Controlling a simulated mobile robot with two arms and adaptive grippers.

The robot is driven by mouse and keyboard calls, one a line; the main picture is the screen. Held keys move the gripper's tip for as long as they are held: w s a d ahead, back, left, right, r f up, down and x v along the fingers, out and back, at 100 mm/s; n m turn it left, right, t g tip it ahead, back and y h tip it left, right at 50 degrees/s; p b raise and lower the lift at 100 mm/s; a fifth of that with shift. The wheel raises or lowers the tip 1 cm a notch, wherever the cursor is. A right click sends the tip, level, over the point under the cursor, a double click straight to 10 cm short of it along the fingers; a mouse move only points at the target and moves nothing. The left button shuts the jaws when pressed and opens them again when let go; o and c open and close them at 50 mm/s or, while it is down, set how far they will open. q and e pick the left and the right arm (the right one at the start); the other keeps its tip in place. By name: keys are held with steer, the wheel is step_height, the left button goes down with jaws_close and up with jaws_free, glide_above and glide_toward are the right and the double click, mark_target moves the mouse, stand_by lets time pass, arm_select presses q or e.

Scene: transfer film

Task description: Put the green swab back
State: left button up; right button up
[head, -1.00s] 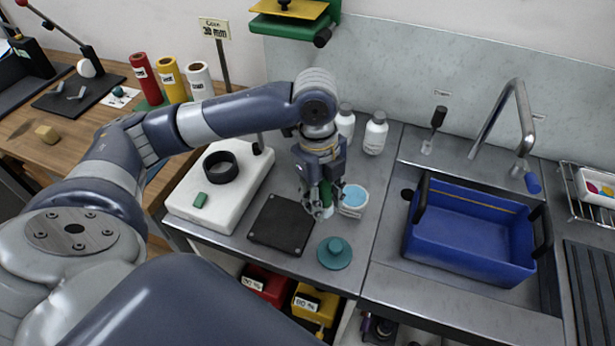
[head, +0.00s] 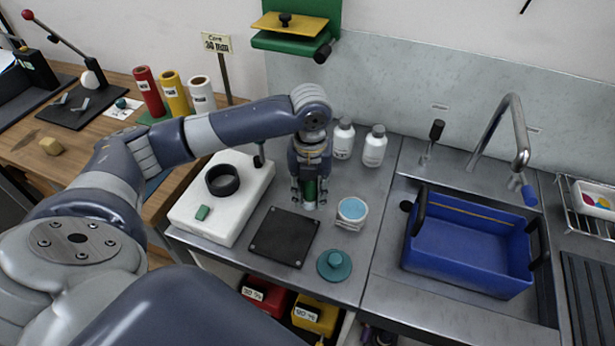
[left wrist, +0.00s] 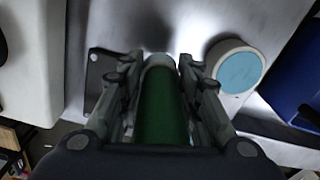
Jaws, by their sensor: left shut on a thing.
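The green swab (head: 311,188) is a thick green cylinder with a pale end. My left gripper (head: 308,197) is shut on it and points down over the steel counter, behind the dark square plate and left of the tub with blue contents (head: 352,210). In the left wrist view the green swab (left wrist: 162,115) lies between the two fingers (left wrist: 161,90), pale tip outward. The tub (left wrist: 240,70) is to its right there, apart from it. I cannot tell the tip's exact height above the counter. My right gripper is not in view.
A dark square plate (head: 284,237) and a teal knobbed lid (head: 334,266) lie in front. A white device with a black ring (head: 222,180) stands left. Two white bottles (head: 344,139) stand behind. A blue bin (head: 468,245) sits at right.

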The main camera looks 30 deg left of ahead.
arm_select(q)
steer(key=w+a, duration=0.1)
steer(key=w, duration=0.1)
steer(key=w+a+p, duration=0.1)
steer(key=w+a, duration=0.2)
steer(key=w, duration=0.1)
steer(key=shift+a+f+p, duration=0.3)
steer(key=shift+a, duration=0.05)
step_height(320, 180, down, 3)
steer(key=shift+f+p, duration=0.15)
steer(key=shift+p, duration=0.6)
steer(key=shift+f, duration=0.2)
steer(key=o, duration=1)
steer(key=shift+f, duration=0.1)
steer(key=shift+r+b, duration=1.55)
steer(key=shift+r, duration=4.6)
